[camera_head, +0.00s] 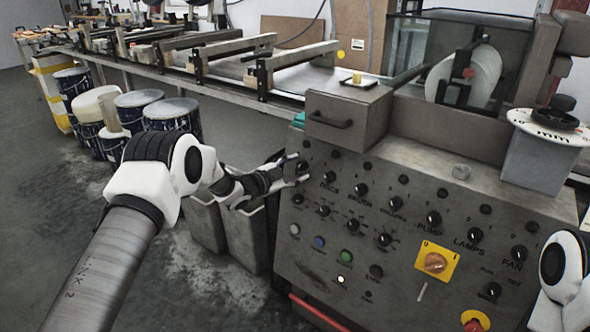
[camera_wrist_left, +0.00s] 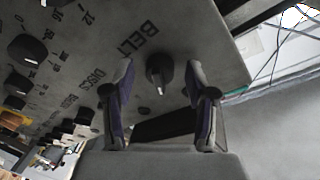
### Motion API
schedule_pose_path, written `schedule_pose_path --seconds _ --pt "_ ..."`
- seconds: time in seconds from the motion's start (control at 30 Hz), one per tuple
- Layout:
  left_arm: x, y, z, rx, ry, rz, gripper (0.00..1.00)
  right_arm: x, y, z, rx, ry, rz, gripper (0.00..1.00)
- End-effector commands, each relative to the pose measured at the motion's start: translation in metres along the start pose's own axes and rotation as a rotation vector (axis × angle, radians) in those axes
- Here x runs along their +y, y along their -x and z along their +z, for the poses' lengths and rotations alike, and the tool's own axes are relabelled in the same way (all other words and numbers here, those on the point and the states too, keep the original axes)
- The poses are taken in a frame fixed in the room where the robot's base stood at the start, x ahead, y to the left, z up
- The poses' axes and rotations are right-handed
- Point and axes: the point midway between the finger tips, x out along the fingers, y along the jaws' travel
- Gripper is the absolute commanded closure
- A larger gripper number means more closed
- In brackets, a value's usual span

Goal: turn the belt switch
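The belt switch (camera_wrist_left: 159,68) is a dark round knob beside the BELT lettering on the grey control panel (camera_head: 375,215). Its pointer shows light at the lower edge in the left wrist view. My left gripper (camera_wrist_left: 160,80) is open, with one finger on each side of the knob in that view. I cannot tell whether the fingers touch it. In the head view my left gripper (camera_head: 296,170) is at the panel's upper left corner and covers the BELT lettering. Part of my right arm shows at the right edge, but its gripper is out of view.
Several similar knobs share the panel, with the DISCS knob (camera_head: 330,177) close to my left gripper. A yellow-backed orange switch (camera_head: 435,263) is lower right. A grey box with a handle (camera_head: 345,118) stands above the panel. Drums (camera_head: 172,114) stand on the floor at left.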

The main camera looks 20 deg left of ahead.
Motion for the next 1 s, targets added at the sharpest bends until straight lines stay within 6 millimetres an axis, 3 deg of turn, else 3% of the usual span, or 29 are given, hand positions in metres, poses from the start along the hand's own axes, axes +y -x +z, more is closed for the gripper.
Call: schedule_pose_path --seconds 0.17,0.5,0.6,0.73,1.0 --pt "-0.001 0.012 0.001 -0.002 0.002 0.000 0.43 0.000 0.000 0.000 0.000 0.000 0.000 0.60" --pt "-0.001 0.094 0.000 -0.001 0.005 -0.002 0.43 0.000 0.000 0.000 0.000 0.000 0.000 0.60" --pt "-0.001 0.110 0.001 -0.001 0.003 -0.002 0.43 0.000 0.000 0.000 0.000 0.000 0.000 0.60" --pt "0.000 0.120 0.000 0.000 0.001 -0.001 0.43 0.000 0.000 0.000 0.000 0.000 0.000 0.60" --pt "0.000 0.120 0.000 0.000 0.000 0.000 0.43 0.000 0.000 0.000 0.000 0.000 0.000 0.60"
